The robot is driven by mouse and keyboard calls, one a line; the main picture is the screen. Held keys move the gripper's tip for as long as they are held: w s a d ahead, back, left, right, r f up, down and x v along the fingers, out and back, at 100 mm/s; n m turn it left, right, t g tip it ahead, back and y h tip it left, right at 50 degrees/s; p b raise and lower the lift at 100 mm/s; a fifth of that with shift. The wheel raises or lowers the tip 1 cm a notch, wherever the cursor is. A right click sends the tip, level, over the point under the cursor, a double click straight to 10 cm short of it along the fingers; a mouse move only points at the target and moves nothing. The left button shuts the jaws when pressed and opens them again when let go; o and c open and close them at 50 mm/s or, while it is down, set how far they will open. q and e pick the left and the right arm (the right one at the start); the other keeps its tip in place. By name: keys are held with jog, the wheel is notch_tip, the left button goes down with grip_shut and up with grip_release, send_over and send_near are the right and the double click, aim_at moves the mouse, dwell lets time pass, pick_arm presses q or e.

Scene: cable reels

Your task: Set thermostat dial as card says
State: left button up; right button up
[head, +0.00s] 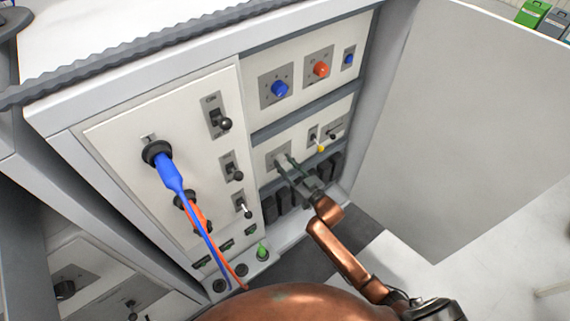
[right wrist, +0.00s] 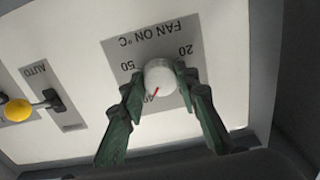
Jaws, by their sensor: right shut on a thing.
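The thermostat dial (right wrist: 160,77) is a white round knob with a red pointer mark, on a grey plate (right wrist: 118,48) lettered "FAN ON °C". The plate appears upside down in the right wrist view, with 50, 40 and 20 readable. The red mark points to the lower left, at the partly covered 40. My right gripper (right wrist: 161,82) has its two dark green fingers closed on opposite sides of the dial. I see no card and no left gripper.
Left of the dial in the wrist view is a yellow-tipped lever (right wrist: 18,110) beside an "AUTO" slot. Above are a blue knob (head: 280,88) and an orange knob (head: 321,69). A blue plug (head: 168,172) with cable hangs left. The open cabinet door (head: 460,120) stands right.

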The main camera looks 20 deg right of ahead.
jog(key=shift+n, duration=0.4)
jog(key=n+p, duration=0.1)
jog(key=n, duration=0.1)
jog(key=shift+n, duration=0.4)
pick_arm(q)
jog(key=shift+w+r+p, duration=0.3)
jog(key=shift+r, duration=0.25)
jog(key=shift+w+r+p, duration=0.25)
jog(key=shift+w+r, duration=0.05)
jog(key=shift+r, duration=0.2)
pick_arm(e)
jog(key=n, duration=0.4)
jog(key=shift+n, duration=0.3)
jog(key=shift+d, duration=0.1)
pick_arm(q)
jog(key=shift+a, duration=0.1)
pick_arm(e)
jog(key=o, duration=1.2)
jog(key=shift+c, duration=0.2)
jog(key=shift+s, duration=0.15)
jog(key=v, duration=1.1)
jog(key=shift+s+d, duration=0.15)
jog(key=shift+s, duration=0.2)
